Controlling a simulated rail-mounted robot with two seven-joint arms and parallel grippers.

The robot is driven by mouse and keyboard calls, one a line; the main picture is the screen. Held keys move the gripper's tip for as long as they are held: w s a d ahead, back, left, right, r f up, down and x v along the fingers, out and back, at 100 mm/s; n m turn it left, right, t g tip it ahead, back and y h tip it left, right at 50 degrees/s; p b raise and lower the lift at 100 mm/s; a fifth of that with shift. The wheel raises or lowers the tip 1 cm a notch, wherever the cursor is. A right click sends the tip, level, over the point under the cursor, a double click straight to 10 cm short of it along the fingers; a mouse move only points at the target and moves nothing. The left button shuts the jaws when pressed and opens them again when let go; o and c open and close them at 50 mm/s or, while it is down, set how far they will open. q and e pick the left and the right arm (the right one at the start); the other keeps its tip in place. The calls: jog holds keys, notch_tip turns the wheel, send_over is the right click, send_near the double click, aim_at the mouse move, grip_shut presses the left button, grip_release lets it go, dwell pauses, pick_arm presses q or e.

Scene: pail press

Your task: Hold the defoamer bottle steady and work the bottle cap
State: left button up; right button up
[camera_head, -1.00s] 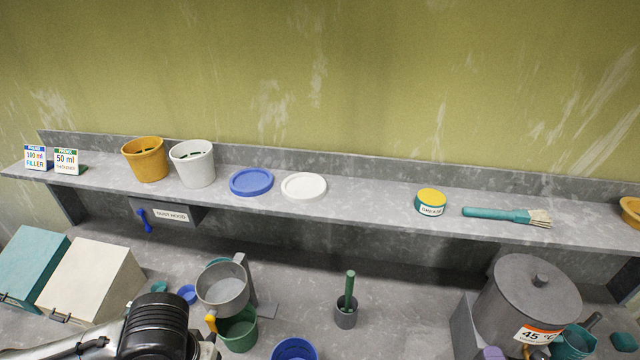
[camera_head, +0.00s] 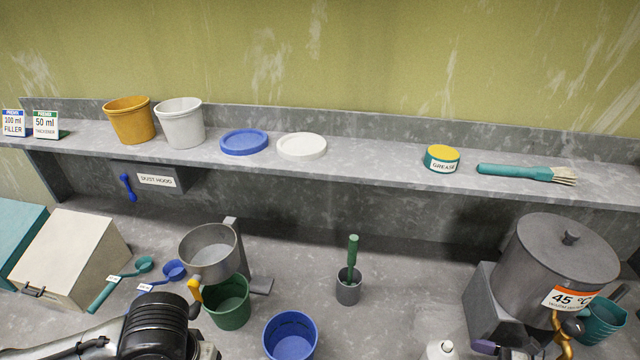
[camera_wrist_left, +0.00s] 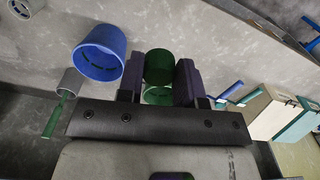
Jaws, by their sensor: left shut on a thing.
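In the left wrist view my left gripper (camera_wrist_left: 159,64) is shut on a dark green round-sided thing (camera_wrist_left: 158,68) between its two dark fingers. I cannot tell whether this is the defoamer bottle; no label shows. A second green rim (camera_wrist_left: 157,96) shows just below it. In the head view my left wrist hides the fingers. A pale bottle with a white cap (camera_head: 446,346) is cut off by the bottom edge; no name is readable. What seems to be my right gripper (camera_head: 487,348) shows as a purple tip right of this bottle, mostly out of frame.
A grey sieve (camera_head: 210,255) stands over a green pail (camera_head: 228,308) beside my left wrist. A blue pail (camera_head: 291,338) and a grey cup with a green rod (camera_head: 348,290) stand to the right. A large kettle (camera_head: 545,265) takes up the right side. Bench around the cup is clear.

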pick_arm(q)
jog(key=shift+s+a+f+b, duration=0.15)
jog(key=shift+f+b, duration=0.4)
jog(key=shift+f, duration=0.35)
pick_arm(e)
jog(key=f+g, duration=0.1)
jog(key=f+n, duration=0.1)
jog(key=s+d+f+n+g, duration=0.1)
jog(key=shift+g, duration=0.3)
pick_arm(q)
jog(key=shift+r+p, duration=0.65)
pick_arm(e)
jog(key=x, duration=0.5)
jog(key=shift+a, duration=0.25)
pick_arm(q)
jog(key=shift+f+b, duration=0.6)
pick_arm(e)
jog(key=shift+w+a+f, duration=0.35)
jog(key=shift+a+f, duration=0.2)
jog(key=shift+a, duration=0.3)
jog(key=shift+w+a+f+b, duration=0.15)
jog(key=shift+a+b, duration=0.15)
jog(key=shift+a, duration=0.25)
pick_arm(q)
jog(key=shift+f, duration=0.45)
pick_arm(e)
jog(key=shift+w+a, duration=0.1)
jog(key=shift+a, duration=0.4)
jog(key=shift+c, duration=0.2)
jog(key=c, duration=1.1)
